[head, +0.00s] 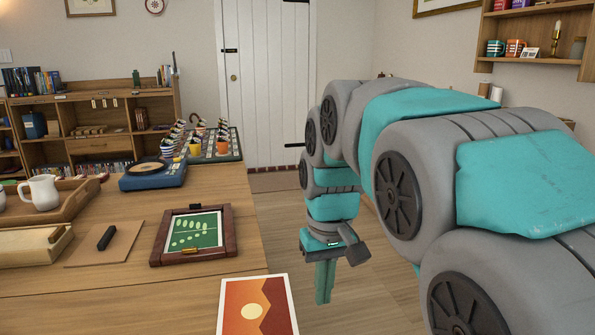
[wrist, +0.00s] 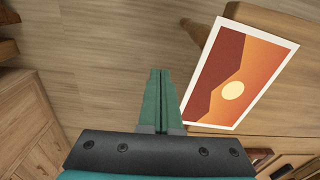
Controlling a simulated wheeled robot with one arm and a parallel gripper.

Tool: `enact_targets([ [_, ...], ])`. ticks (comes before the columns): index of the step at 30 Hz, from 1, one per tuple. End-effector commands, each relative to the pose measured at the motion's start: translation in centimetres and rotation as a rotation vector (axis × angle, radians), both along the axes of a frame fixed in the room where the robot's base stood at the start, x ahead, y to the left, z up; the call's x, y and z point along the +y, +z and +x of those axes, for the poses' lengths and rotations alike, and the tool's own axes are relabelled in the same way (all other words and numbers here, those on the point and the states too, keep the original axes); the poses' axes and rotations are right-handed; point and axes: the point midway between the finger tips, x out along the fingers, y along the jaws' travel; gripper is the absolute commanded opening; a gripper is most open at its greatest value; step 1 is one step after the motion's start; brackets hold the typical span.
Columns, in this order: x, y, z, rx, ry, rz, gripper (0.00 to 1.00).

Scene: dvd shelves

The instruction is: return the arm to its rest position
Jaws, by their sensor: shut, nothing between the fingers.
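My gripper (head: 325,282) hangs pointing down past the right edge of the wooden table, over the floor. Its green fingers are together with nothing between them; they also show in the wrist view (wrist: 157,100). My teal and grey arm fills the right side of the head view, bent from the lower right toward the middle. An orange and red sunset card with a white border (head: 257,308) lies at the table's near right edge, left of my gripper. The card also shows right of the fingers in the wrist view (wrist: 238,75).
A wall shelf with mugs (head: 515,47) hangs at right. Floor shows clear beside the table.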

Motion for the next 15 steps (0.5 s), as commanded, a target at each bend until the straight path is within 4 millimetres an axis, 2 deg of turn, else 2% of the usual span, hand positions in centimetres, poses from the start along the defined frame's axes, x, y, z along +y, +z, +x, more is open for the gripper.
enact_targets([
  [1,-1.5,-0.8,-1.7,0.013,-0.032,-0.003,0.00],
  [6,-5.3,-4.0,-7.4,0.060,-0.123,-0.015,0.00],
  [12,-8.6,-8.3,-14.9,0.120,-0.212,-0.030,0.00],
  [15,-9.6,-10.3,-18.3,0.146,-0.244,-0.035,0.00],
])
